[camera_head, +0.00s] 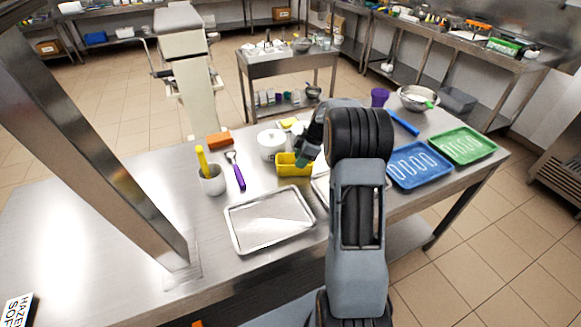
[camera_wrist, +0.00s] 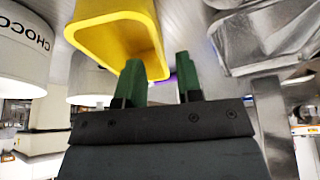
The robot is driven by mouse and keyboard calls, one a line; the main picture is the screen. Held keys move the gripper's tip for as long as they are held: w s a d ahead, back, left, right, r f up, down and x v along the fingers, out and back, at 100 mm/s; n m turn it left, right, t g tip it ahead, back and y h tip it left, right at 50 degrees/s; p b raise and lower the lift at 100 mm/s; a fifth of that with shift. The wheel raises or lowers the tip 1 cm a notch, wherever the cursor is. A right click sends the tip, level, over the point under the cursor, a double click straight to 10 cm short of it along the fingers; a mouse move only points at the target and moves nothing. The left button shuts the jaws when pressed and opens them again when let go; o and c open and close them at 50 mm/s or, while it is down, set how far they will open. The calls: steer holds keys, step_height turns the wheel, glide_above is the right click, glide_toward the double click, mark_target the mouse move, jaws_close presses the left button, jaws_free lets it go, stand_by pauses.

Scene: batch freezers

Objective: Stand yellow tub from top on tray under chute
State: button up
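The yellow tub (camera_head: 291,167) is on the steel table beside a white lidded pot, just behind the trays. In the wrist view the yellow tub (camera_wrist: 118,38) is close, with its open rim towards the camera. My gripper (camera_head: 302,158) is at the tub in the head view, partly hidden by my arm. In the wrist view my gripper (camera_wrist: 160,76) has its two green fingers apart, one on each side of the tub's near wall edge. I cannot tell whether they touch it. One metal tray (camera_head: 270,219) lies empty in front. Another tray (camera_head: 321,188) is mostly hidden behind my arm. I cannot identify the chute.
A white pot (camera_head: 271,144) stands left of the tub. Blue (camera_head: 419,165) and green (camera_head: 462,146) trays are at right. A steel post (camera_head: 120,170) rises at left.

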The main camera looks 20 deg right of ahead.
mark_target(295, 176)
steer(key=shift+p+x, duration=0.85)
steer(key=shift+x, duration=1.6)
jaws_close()
